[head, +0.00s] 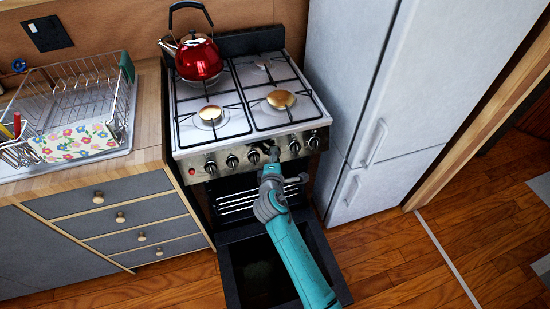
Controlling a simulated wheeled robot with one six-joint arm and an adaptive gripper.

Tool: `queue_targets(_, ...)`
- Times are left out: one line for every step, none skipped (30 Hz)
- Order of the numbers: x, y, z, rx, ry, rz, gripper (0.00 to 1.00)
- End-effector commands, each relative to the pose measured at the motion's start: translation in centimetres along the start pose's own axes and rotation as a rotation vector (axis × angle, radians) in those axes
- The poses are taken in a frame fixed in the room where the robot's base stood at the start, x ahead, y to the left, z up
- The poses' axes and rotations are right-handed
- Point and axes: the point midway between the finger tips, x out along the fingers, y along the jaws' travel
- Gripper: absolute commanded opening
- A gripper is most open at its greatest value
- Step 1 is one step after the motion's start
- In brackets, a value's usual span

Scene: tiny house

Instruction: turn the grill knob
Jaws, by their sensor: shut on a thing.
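To the left of my gripper are a knob (254,157), another knob (232,161) and a further one (210,167). To its right are two more knobs, one nearer (295,147) and one at the far right (313,142). My gripper (275,154) reaches up from below and is shut on a knob in the right half of the row. The gripper mostly hides that knob, so its angle cannot be told. No label marking the grill knob can be read.
The oven door (240,280) hangs open below my arm, with a rack (236,200) showing inside. A red kettle (198,58) stands on the back left burner. Floor is free at right.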

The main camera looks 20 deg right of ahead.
Motion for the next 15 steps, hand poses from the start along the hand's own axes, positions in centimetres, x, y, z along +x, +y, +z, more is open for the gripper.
queue_targets(0.01, -0.07, 0.06, 0.014, -0.001, -0.007, 0.03)
queue_targets(0.01, -0.07, 0.07, 0.020, -0.002, -0.009, 0.03)
queue_targets(0.01, -0.07, 0.08, 0.028, -0.002, -0.012, 0.03)
queue_targets(0.01, -0.06, 0.08, 0.032, -0.002, -0.014, 0.03)
queue_targets(0.01, -0.06, 0.08, 0.036, -0.002, -0.015, 0.03)
queue_targets(0.01, -0.06, 0.08, 0.040, -0.002, -0.016, 0.03)
queue_targets(0.01, -0.06, 0.08, 0.042, -0.002, -0.017, 0.03)
queue_targets(0.01, -0.06, 0.08, 0.044, -0.002, -0.018, 0.03)
queue_targets(0.01, -0.06, 0.08, 0.046, -0.002, -0.019, 0.03)
queue_targets(0.01, -0.06, 0.08, 0.047, -0.002, -0.019, 0.03)
queue_targets(0.01, -0.07, 0.09, 0.048, -0.002, -0.019, 0.03)
queue_targets(0.01, -0.07, 0.08, 0.048, -0.002, -0.019, 0.03)
queue_targets(0.01, -0.07, 0.08, 0.048, -0.002, -0.019, 0.03)
queue_targets(0.01, -0.07, 0.08, 0.048, -0.002, -0.019, 0.03)
queue_targets(0.01, -0.08, 0.09, 0.048, -0.002, -0.019, 0.03)
